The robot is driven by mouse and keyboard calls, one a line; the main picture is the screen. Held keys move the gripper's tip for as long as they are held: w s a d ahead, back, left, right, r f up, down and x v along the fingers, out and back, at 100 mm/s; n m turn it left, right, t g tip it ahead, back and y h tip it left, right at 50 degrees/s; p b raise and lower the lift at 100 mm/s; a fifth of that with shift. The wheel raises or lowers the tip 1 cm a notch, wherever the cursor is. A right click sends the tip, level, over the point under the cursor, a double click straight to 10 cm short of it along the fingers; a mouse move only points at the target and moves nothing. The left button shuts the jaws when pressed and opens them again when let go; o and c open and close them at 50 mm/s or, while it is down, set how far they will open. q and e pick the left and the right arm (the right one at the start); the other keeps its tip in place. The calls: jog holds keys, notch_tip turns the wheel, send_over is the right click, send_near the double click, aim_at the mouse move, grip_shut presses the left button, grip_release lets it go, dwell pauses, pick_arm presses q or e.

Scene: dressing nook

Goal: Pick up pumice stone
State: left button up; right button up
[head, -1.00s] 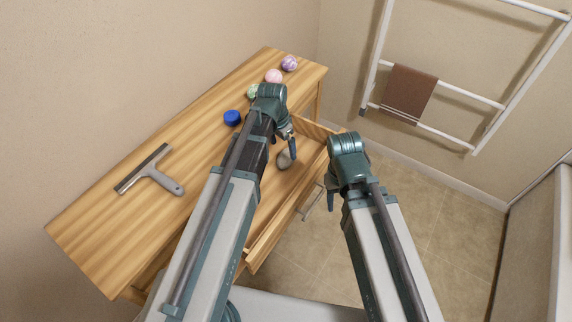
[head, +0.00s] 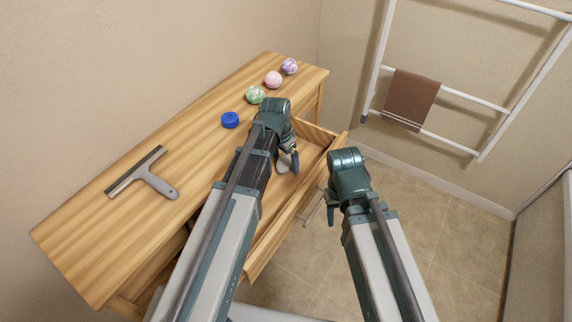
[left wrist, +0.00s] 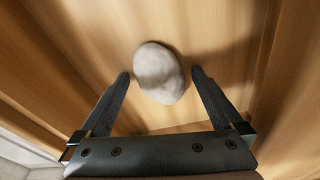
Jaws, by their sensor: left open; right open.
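The pumice stone (left wrist: 158,72) is a pale grey, rounded lump lying on the wooden drawer floor (left wrist: 220,40). In the left wrist view it sits between and a little beyond the fingertips of my left gripper (left wrist: 160,76), with a gap on each side. In the head view the stone (head: 282,166) is mostly hidden behind my left gripper (head: 290,163), which is lowered into the open drawer (head: 312,160). My left gripper is open and empty. My right gripper (head: 332,210) is open and empty, outside the drawer to the right.
The wooden dresser top (head: 100,235) holds a squeegee (head: 150,178), a blue round item (head: 230,120), and green (head: 255,94), pink (head: 273,79) and purple (head: 289,66) balls. A white rack (head: 375,65) with a brown towel (head: 411,99) stands at right. Floor beyond the drawer is clear.

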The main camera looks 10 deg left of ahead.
aim_at(285, 160)
pick_arm(q)
jog(key=c, duration=1.3)
jog(key=shift+r, duration=0.1)
notch_tip(285, 160, up, 10)
jog(key=p, duration=1)
